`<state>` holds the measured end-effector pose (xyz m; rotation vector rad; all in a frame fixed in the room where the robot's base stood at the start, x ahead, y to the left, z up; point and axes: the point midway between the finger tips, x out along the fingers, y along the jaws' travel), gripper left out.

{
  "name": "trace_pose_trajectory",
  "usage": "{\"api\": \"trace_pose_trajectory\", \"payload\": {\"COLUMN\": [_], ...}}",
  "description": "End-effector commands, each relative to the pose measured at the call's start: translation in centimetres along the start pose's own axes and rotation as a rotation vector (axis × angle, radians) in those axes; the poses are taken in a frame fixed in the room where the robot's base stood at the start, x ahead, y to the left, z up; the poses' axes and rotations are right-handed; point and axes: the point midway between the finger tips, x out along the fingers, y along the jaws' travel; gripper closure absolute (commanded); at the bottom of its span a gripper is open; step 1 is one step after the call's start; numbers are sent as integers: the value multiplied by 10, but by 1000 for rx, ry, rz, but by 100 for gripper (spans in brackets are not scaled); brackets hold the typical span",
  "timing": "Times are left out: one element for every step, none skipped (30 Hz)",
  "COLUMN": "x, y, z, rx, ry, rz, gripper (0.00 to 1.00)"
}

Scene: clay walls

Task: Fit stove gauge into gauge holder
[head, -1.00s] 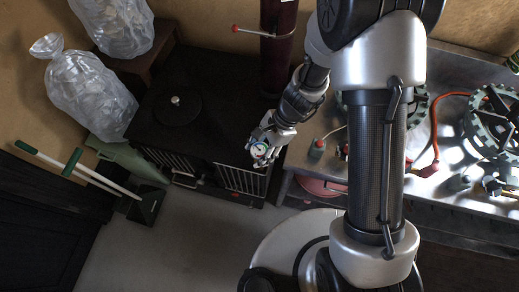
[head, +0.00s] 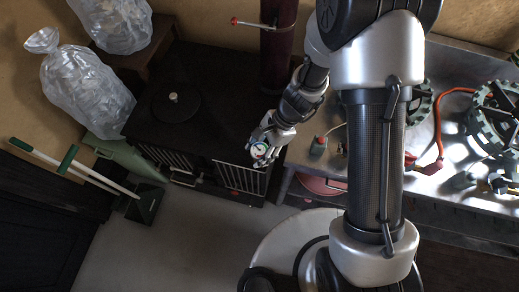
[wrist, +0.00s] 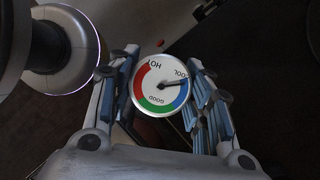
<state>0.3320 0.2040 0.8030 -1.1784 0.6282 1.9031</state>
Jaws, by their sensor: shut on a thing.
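The stove gauge (wrist: 160,87) is a round white dial with red, green and blue bands and a dark needle. It sits between the blue-padded fingers of my gripper (wrist: 160,92), which is shut on it. In the head view the gauge (head: 260,150) shows as a small pale disc at the end of my gripper (head: 266,143), near the front right edge of the black stove (head: 200,105). I cannot make out the gauge holder for sure in either view.
A dark red flue pipe (head: 278,50) rises behind the stove. A metal bench (head: 455,150) with burners and a red hose stands at right. Clear bags (head: 85,95), a green-handled brush and dustpan (head: 145,203) are at left. The grey floor in front is clear.

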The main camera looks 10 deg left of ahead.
Motion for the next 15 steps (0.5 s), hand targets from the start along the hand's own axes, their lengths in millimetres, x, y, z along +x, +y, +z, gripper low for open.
{"api": "trace_pose_trajectory", "payload": {"x": [2,3,4,4,5,6,6,7,8,9,9,10,11,12,13], "y": [0,0,0,0,0,0,0,0,0,0,0,0,0,0,0], "z": [-1,-1,-2,-2,-2,-3,-3,-4,-4,-4,-5,-5,-6,-6,-6], "rx": [0,0,0,0,0,0,0,0,0,0,0,0,0,0,0], "ry": [0,0,0,0,0,0,0,0,0,0,0,0,0,0,0], "rz": [0,0,0,0,0,0,0,0,0,0,0,0,0,0,0], "gripper": [79,79,79,79,79,79,79,79,79,79,79,79,79,79,79]}}
